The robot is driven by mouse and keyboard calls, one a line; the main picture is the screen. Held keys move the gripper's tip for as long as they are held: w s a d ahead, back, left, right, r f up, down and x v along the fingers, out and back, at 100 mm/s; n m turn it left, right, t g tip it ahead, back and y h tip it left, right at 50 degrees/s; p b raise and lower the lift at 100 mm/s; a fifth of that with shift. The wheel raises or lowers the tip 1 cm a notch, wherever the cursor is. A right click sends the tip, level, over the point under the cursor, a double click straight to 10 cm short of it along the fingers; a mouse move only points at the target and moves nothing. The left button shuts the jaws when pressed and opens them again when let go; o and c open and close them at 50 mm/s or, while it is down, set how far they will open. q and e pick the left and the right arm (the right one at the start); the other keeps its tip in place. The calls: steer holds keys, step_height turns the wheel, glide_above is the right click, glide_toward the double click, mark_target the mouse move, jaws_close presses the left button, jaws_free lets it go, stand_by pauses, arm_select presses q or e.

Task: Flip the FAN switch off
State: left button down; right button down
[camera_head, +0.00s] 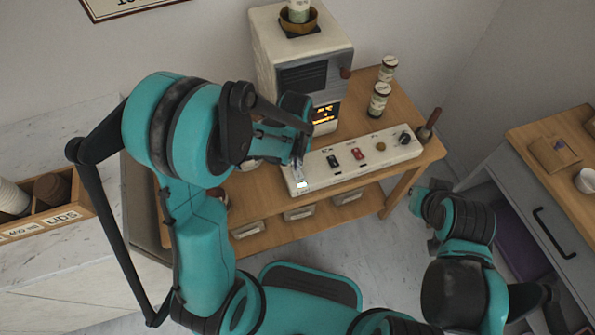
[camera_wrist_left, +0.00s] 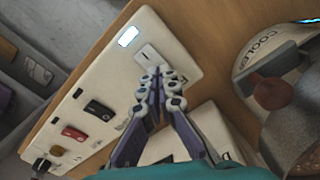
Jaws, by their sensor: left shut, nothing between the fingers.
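The white switch panel (camera_head: 352,162) lies on the wooden cart. It carries a black rocker (camera_head: 333,161), a red rocker (camera_head: 358,154), a brown button (camera_head: 381,147) and a black knob (camera_head: 404,138). Its labels are too small to read, so I cannot tell which is FAN. The left wrist view shows a pale rocker (camera_wrist_left: 147,55) beside a glowing white light (camera_wrist_left: 129,37) at the panel's end. My left gripper (camera_wrist_left: 160,80) is shut and empty over the panel, its tips just below the pale rocker; contact is unclear.
A coffee machine (camera_head: 300,70) stands behind the panel, with two small jars (camera_head: 379,98) to its right. A wooden-handled tool (camera_head: 430,122) stands at the panel's right end. A lids box (camera_head: 60,215) is at left; a grey drawer cabinet (camera_head: 540,200) at right.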

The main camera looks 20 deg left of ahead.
arm_select(q)
steer(key=shift+f+b, duration=0.35)
steer(key=shift+f, duration=0.1)
steer(key=shift+r, duration=0.2)
steer(key=shift+r+p, duration=2.65)
steer(key=shift+r, duration=0.75)
